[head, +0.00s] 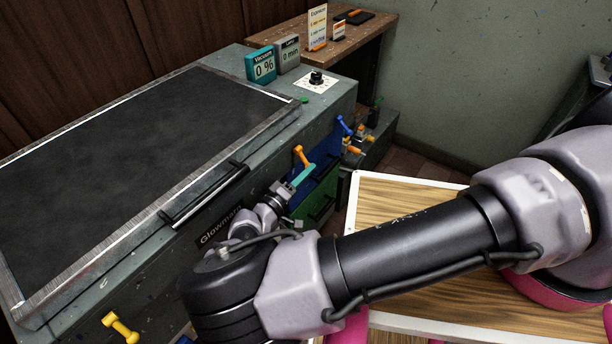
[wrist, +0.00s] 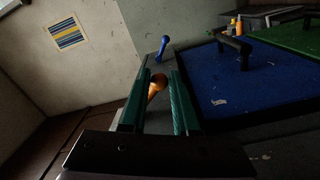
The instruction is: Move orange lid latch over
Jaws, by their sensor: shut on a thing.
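The orange latch (head: 300,154) is on the front side of the grey machine, near its right end. Its rounded knob stands above the teal fingers of my gripper (head: 302,176) in the head view. In the wrist view the orange latch (wrist: 157,87) lies between the two fingers of my gripper (wrist: 161,72), which is shut on it. The lower part of the latch is hidden by the fingers. The lid (head: 150,120), a dark panel in a metal frame, lies flat and closed on the machine, with a black bar handle (head: 205,194) at its front edge.
A yellow latch (head: 120,327) sits at the machine's near front. A blue latch (head: 344,125) and a blue drawer front (wrist: 240,85) are close to my gripper. A wood-topped table (head: 400,200) stands to the right, under my arm. Vacuum (head: 261,66) and timer displays stand behind.

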